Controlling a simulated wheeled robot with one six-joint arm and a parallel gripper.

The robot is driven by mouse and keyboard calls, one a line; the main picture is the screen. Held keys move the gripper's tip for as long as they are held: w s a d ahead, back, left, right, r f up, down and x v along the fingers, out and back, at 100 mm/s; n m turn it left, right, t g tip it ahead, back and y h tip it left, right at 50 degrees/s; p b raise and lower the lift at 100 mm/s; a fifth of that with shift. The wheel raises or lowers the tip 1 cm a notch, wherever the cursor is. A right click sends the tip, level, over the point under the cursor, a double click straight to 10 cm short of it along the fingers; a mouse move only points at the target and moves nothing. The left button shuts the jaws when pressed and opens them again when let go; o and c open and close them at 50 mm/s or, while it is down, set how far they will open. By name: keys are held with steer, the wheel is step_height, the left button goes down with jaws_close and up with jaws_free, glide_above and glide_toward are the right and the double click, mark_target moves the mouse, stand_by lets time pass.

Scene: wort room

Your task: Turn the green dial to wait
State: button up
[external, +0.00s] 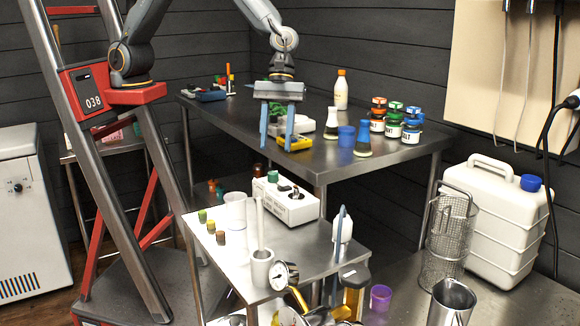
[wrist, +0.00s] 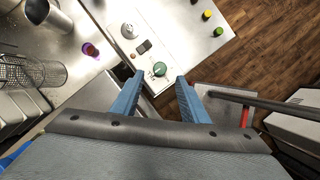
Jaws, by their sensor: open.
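The green dial (wrist: 160,69) is a round knob on a white control box (wrist: 143,44). In the external view the dial (external: 272,177) shows on top of the box (external: 287,206), on the lower metal table. The labels around the dial are too small to read. My gripper (external: 277,130) is open and empty, pointing down above and apart from the box. In the wrist view the dial appears between my two blue fingertips (wrist: 160,77), beyond them.
The box also carries a grey knob (wrist: 129,30) and dark switches. Small coloured bottles (external: 211,226), a clear beaker (external: 235,208) and a pressure gauge (external: 285,275) stand near it. The upper metal table (external: 320,168) holds flasks and jars.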

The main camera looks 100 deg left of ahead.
mark_target(273, 172)
steer(key=p+x, duration=0.1)
steer(key=x, duration=0.6)
steer(key=shift+f, duration=0.15)
jaws_close()
